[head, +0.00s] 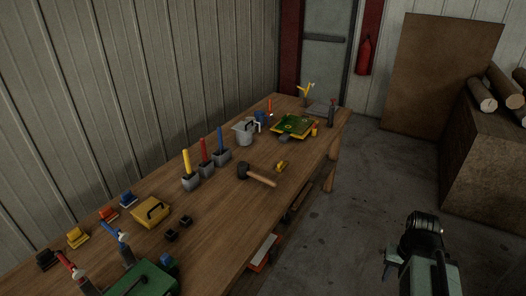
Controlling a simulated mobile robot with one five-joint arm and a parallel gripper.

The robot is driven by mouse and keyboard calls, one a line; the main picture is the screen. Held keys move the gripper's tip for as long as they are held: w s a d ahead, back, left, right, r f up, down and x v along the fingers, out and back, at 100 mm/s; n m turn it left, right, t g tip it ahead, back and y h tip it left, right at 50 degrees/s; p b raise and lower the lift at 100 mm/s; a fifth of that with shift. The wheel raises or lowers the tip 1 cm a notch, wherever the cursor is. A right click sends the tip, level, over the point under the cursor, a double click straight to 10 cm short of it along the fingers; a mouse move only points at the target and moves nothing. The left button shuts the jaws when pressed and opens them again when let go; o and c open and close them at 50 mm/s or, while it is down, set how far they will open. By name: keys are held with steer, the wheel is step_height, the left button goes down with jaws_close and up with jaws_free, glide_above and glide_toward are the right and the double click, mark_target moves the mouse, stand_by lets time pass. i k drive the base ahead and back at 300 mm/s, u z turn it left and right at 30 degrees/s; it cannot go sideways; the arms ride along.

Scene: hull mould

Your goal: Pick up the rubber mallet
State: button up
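The rubber mallet (260,177) lies on the wooden workbench (225,235), near the middle of its length and towards its right edge. It has a dark head at the left and a light wooden handle pointing right and towards me. It looks unobstructed. My arm, with my gripper (389,264), shows at the lower right, beyond the bench's right edge, over the floor and well apart from the mallet. I cannot make out its fingertips clearly, and I see nothing held.
Red, yellow and blue-handled tools (204,153) stand in grey blocks left of the mallet. A small yellow item (281,166) lies just beyond it. A grey pot (243,132) and green-yellow tray (294,126) stand farther back. Open floor (350,215) lies right of the bench.

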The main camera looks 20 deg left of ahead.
mark_target(244, 172)
steer(key=z, duration=0.05)
steer(key=i, duration=1.7)
steer(key=u, duration=3.35)
steer(key=i, duration=0.5)
steer(key=u, duration=0.1)
